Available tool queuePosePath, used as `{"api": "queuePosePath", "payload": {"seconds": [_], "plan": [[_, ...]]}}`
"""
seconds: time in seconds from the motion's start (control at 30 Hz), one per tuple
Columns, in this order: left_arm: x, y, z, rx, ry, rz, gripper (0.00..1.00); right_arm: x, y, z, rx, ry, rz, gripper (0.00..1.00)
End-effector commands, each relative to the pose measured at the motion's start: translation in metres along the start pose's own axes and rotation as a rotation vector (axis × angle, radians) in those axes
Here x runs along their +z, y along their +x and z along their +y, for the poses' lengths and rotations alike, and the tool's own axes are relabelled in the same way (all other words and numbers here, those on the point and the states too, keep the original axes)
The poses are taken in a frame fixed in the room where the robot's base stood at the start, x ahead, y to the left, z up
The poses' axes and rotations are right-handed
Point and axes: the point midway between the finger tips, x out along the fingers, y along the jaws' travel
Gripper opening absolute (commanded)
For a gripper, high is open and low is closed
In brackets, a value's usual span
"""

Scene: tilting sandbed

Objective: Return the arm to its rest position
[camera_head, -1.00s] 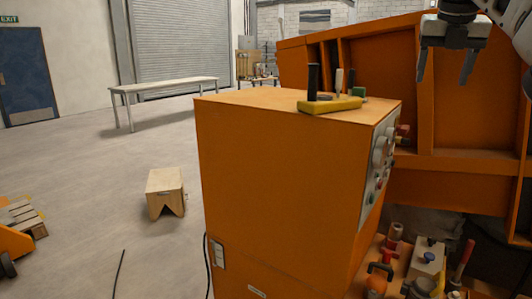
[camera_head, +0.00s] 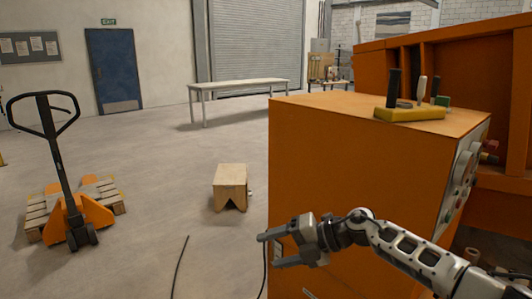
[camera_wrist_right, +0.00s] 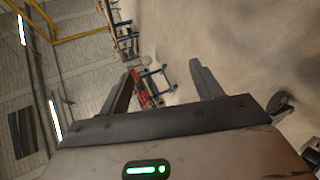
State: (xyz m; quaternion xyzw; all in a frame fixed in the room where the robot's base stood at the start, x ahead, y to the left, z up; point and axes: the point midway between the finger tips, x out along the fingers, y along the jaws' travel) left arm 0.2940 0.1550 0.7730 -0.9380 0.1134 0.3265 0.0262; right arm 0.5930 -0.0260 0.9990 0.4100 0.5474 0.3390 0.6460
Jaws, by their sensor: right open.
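My right gripper (camera_head: 269,250) is low in the head view, in front of the lower left edge of the orange cabinet (camera_head: 345,165). Its two fingers point left and stand apart with nothing between them. My right arm reaches in from the lower right corner, in front of the cabinet's side. In the right wrist view the two dark fingers (camera_wrist_right: 163,84) are also spread and empty, with floor and distant carts beyond. My left gripper is not in view.
A yellow holder (camera_head: 409,114) with upright handles sits on the cabinet. A small wooden stool (camera_head: 230,185) stands on the floor left of the gripper. A pallet jack (camera_head: 68,205) with a pallet is farther left. A long table (camera_head: 238,84) stands behind. Open floor lies between.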

Motion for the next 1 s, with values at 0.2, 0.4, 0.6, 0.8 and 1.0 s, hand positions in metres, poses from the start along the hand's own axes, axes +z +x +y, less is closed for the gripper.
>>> {"api": "queuePosePath", "payload": {"seconds": [0.2,0.4,0.6,0.8,1.0], "plan": [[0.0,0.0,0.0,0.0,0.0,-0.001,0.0,-0.076,0.058,-0.004,0.461,0.436,-0.105,0.65],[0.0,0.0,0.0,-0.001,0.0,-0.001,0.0,-0.109,0.044,-0.049,0.711,0.945,-0.338,0.65],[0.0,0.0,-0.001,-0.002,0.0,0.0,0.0,-0.16,0.002,-0.145,0.782,1.489,-0.638,0.65],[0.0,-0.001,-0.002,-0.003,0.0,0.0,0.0,-0.239,-0.044,-0.229,0.715,1.911,-0.897,0.65],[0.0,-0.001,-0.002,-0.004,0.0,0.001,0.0,-0.284,-0.067,-0.26,0.651,2.085,-1.008,0.65]]}}
